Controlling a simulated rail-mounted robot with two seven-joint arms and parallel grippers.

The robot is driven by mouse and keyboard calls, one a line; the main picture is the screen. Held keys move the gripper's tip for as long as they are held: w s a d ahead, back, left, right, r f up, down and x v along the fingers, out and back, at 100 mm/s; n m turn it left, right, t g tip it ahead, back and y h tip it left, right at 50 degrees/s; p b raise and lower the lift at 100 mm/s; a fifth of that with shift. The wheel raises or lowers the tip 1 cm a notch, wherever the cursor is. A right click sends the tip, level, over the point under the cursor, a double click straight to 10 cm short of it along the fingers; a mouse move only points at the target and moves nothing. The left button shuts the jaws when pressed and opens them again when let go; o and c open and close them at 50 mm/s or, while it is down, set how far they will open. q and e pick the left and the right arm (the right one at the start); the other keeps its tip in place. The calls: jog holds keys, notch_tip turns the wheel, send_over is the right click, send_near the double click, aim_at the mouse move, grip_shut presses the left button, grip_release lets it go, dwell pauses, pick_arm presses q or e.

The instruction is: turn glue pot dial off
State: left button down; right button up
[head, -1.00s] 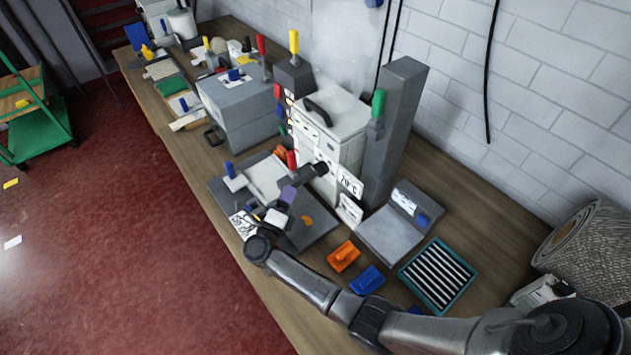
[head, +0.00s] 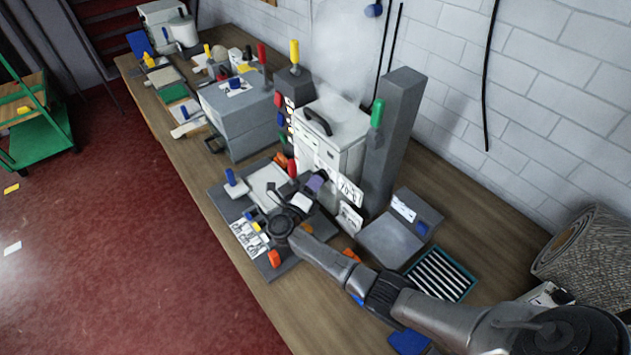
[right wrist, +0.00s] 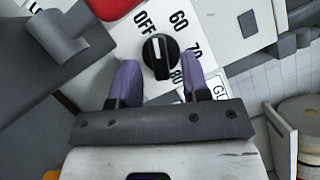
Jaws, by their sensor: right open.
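The glue pot (head: 335,125) is a white box with a black lid handle, standing on the bench. In the right wrist view its black round dial (right wrist: 159,56) sits on a white plate with OFF, 60, 70 and 80 printed around it. The dial's white mark points up the picture, close to the OFF side. My right gripper (head: 317,182) is at the pot's front and hides the dial in the head view. In the right wrist view the gripper (right wrist: 160,82) is open, its purple fingers either side of the dial, with gaps. My left gripper is out of view.
A grey post with a green handle (head: 377,113) stands right of the pot. A red handle (head: 292,168) is just left of my gripper. A grey board (head: 238,208) with loose pieces lies below. A striped tray (head: 440,274) and a carpet roll (head: 590,250) are at right.

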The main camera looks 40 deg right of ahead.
jog(key=shift+w+d, duration=0.15)
jog(key=shift+d, duration=0.45)
grip_shut()
